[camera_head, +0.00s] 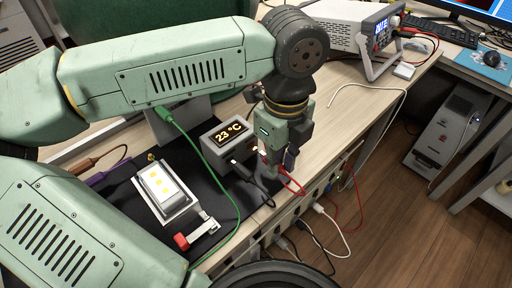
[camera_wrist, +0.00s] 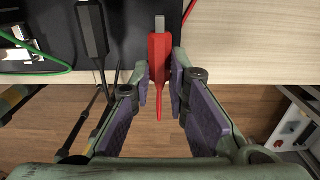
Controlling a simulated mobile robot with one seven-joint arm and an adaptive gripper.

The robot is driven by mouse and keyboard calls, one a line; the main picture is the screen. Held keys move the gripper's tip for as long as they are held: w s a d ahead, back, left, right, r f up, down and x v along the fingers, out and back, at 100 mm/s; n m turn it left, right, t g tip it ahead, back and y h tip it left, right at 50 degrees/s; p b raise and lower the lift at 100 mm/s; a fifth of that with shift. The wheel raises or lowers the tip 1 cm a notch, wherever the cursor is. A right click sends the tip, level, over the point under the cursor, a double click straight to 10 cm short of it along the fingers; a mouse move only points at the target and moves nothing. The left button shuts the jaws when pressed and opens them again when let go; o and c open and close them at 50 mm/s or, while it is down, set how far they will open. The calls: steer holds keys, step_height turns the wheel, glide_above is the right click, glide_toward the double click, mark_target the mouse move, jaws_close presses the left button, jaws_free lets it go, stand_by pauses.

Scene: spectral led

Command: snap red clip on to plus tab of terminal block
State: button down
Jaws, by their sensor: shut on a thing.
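My gripper (camera_wrist: 161,84) is shut on the red clip (camera_wrist: 160,52), with the purple finger pads on both sides of it. In the wrist view the clip's grey metal tip points to the top, over the table. In the head view my gripper (camera_head: 279,160) is near the front table edge, right of the display box, and mostly hides the clip. A small fixture with a red part (camera_head: 181,241) and a pale bracket (camera_head: 203,227) sits at the front of the lit unit. It may be the terminal block; I cannot make out a plus mark.
The white unit with yellow lights (camera_head: 158,185) lies on a black mat. A display box (camera_head: 226,137) reads 23 °C. A black clip (camera_wrist: 93,30) lies left of the red clip. A green cable (camera_head: 228,185) crosses the mat. A power supply (camera_head: 345,28) stands at the back.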

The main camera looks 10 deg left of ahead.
steer(key=shift+b, duration=0.35)
steer(key=shift+w+a, duration=0.15)
steer(key=shift+a, duration=0.05)
steer(key=shift+w+a+b, duration=0.3)
steer(key=shift+w+a, duration=0.3)
steer(key=shift+a, duration=0.2)
steer(key=c, duration=1.5)
jaws_free()
steer(key=shift+o, duration=0.2)
steer(key=shift+s+d, duration=0.1)
